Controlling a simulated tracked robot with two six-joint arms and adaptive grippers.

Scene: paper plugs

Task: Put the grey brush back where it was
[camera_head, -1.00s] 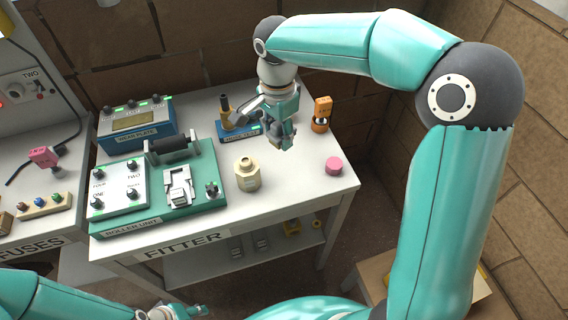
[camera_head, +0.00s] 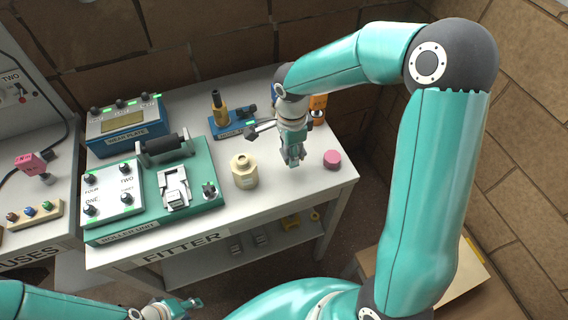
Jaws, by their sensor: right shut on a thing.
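My right gripper (camera_head: 293,159) points down over the right part of the fitter table, left of a pink round piece (camera_head: 332,159). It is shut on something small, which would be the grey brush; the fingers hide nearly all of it.
A cream bottle-like pot (camera_head: 244,172) stands left of my right gripper. An orange piece (camera_head: 318,103) is partly behind my right arm. The front right table top is clear.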

